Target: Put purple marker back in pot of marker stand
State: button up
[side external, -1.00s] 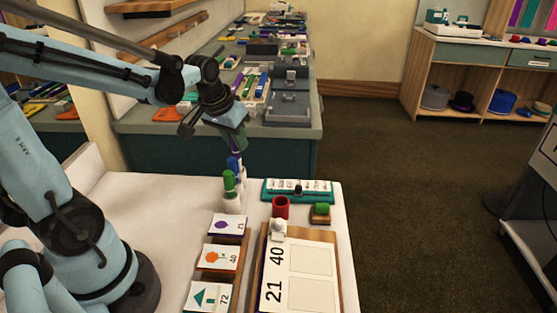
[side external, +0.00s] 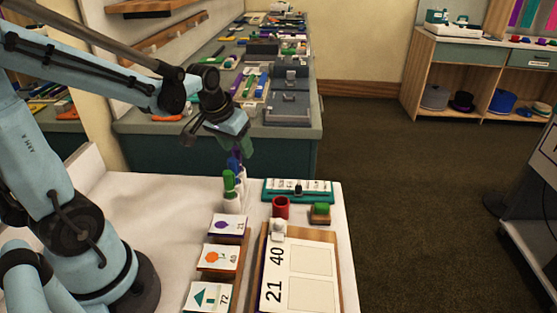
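The white marker stand (side external: 232,204) is on the white table, near its far edge. A green marker (side external: 228,182) stands upright in it. A blue marker (side external: 233,164) stands just behind the green one. A small purple piece, apparently the purple marker (side external: 239,153), shows beside the top of the blue one, below my gripper. My gripper (side external: 247,146) points down above the back of the stand. Its fingers are small and dark against the green counter front, so their opening and any grip on the purple marker are unclear.
A red cup (side external: 280,207), a green-topped block (side external: 320,212) and a teal tray (side external: 297,190) are right of the stand. Picture cards (side external: 228,225) and a wooden board (side external: 333,235) lie nearer. A cluttered counter (side external: 310,131) is behind. The table's left part is clear.

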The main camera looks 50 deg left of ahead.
jog(key=shift+r, duration=0.1)
jog(key=v, duration=1.2)
dwell(0.4)
jog(key=shift+o, duration=1)
jog(key=s+d+f+m+t+h, duration=0.1)
jog(key=d+f+m+t, duration=0.1)
jog(key=d+f, duration=0.5)
jog(key=shift+s+d+m+t, duration=0.35)
jog(key=shift+d+m, duration=0.45)
jog(key=shift+d, duration=0.35)
jog(key=shift+o, duration=1.2)
jog(key=shift+w, duration=0.15)
jog(key=o, duration=0.5)
jog(key=shift+w+a+r+m+g, duration=0.2)
jog(key=shift+a+r+m+g, duration=0.2)
jog(key=shift+r+m, duration=0.2)
jog(key=shift+w+a+r+m+g, duration=0.25)
jog(key=shift+a+r+m+g, duration=0.15)
jog(key=shift+r+m, duration=0.15)
jog(key=w+a+r+m+g, duration=0.2)
jog(key=a+r+m+g, duration=0.3)
jog(key=a+r+m, duration=0.15)
jog(key=f, duration=0.6)
jog(key=d+f, duration=0.1)
jog(key=f, duration=0.3)
jog(key=shift+s, duration=0.2)
